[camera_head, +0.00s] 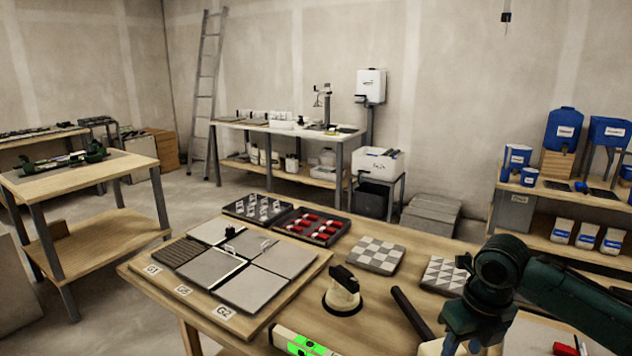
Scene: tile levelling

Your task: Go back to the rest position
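My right arm comes in from the right, and its dark green gripper (470,335) points down over the front right of the wooden work table (385,262). Its fingertips are at or below the bottom edge of the view, so I cannot tell whether it is open, shut or holding anything. A black handle (412,312) lies just left of it, with a pale piece (432,347) partly hidden near the gripper. My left gripper does not show.
A board with grey tiles (213,268) fills the table's left. Behind it are a clip tray (258,208) and a red wedge tray (312,226). Patterned tiles (376,254), a cream black-handled tool (343,292) and a green-lit level (300,343) lie nearby.

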